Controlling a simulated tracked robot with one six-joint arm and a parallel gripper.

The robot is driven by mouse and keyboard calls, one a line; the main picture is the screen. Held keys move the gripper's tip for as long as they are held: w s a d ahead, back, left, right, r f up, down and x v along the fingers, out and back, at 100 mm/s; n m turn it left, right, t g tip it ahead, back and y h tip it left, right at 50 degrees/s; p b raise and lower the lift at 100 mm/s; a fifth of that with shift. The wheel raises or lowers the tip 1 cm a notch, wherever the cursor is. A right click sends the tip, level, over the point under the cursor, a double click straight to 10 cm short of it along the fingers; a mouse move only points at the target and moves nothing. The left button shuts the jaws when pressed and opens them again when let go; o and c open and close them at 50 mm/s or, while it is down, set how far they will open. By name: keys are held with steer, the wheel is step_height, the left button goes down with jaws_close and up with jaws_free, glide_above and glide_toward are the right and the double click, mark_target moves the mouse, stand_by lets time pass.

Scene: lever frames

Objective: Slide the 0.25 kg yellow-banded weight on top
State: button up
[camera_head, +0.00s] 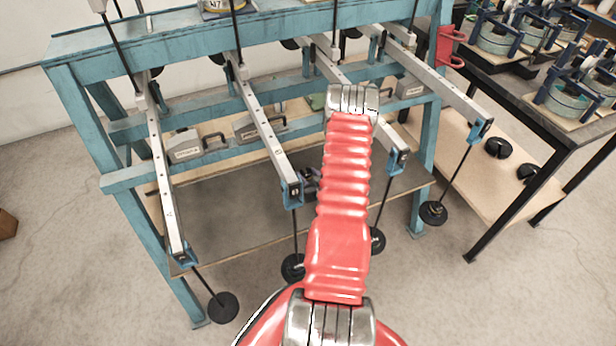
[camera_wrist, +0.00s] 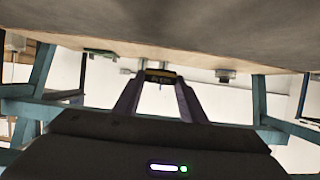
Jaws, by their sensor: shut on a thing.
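In the wrist view my gripper (camera_wrist: 160,78) is shut on a small dark weight with a yellow band (camera_wrist: 161,73), held between the fingertips. In the head view my red arm covers the middle, and the held weight cannot be made out there. Rods with black discs hang from the ends of the grey levers: one at the left (camera_head: 222,307), one left of my arm (camera_head: 293,267), one partly behind my arm (camera_head: 377,240) and one at the right (camera_head: 433,212). Which hanger the held weight is nearest to cannot be told.
The blue frame (camera_head: 75,120) carries the levers over a grey-topped board (camera_head: 235,205). At the right a dark table (camera_head: 530,95) holds blue apparatus, with black discs (camera_head: 498,147) on its lower wooden shelf. The floor in front is clear.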

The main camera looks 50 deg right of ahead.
mark_target(308, 176)
steer(key=shift+r, duration=0.1)
steer(key=shift+r, duration=1.4)
steer(key=shift+d+r, duration=0.1)
stand_by(0.5)
